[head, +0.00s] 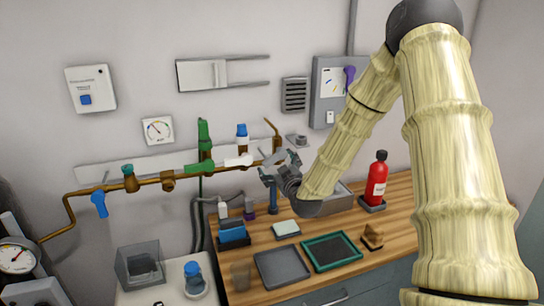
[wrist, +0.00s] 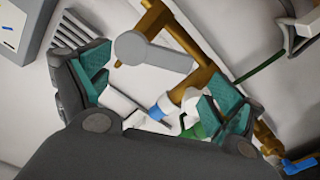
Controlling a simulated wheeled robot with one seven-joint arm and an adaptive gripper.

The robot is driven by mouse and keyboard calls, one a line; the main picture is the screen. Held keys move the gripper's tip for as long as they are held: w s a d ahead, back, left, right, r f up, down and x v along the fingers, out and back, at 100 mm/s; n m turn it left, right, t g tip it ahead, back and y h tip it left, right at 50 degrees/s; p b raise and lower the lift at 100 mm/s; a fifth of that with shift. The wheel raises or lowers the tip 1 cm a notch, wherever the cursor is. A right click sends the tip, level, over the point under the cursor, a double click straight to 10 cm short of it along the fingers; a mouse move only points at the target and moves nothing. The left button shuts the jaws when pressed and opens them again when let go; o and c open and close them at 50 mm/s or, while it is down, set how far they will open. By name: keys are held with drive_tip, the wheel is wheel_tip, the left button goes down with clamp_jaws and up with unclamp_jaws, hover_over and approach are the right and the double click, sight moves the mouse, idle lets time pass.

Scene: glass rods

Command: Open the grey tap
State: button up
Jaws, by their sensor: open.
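The grey tap (wrist: 152,52) is a round-ended grey lever on the brass pipe in the wrist view, above the gap between my fingertips. In the head view the grey tap (head: 273,158) is small, at the right end of the pipe and partly hidden by my gripper. My gripper (head: 281,165) is open in front of it. In the wrist view my gripper (wrist: 158,98) has teal pads well apart, with nothing held between them. I cannot tell whether a finger touches the lever.
The brass pipe (head: 150,182) also carries a blue tap (head: 99,203), a green tap (head: 203,166) and a white lever (head: 238,161). Below, the wooden counter (head: 398,207) bears trays, a red bottle (head: 377,178) and a glass cup (head: 241,275). A grey box (head: 332,90) is on the wall.

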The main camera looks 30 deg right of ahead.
sight(272, 159)
drive_tip(key=shift+p+x, duration=0.7)
drive_tip(key=shift+x, duration=2.1)
drive_tip(key=c, duration=1.5)
drive_tip(key=shift+o, duration=0.2)
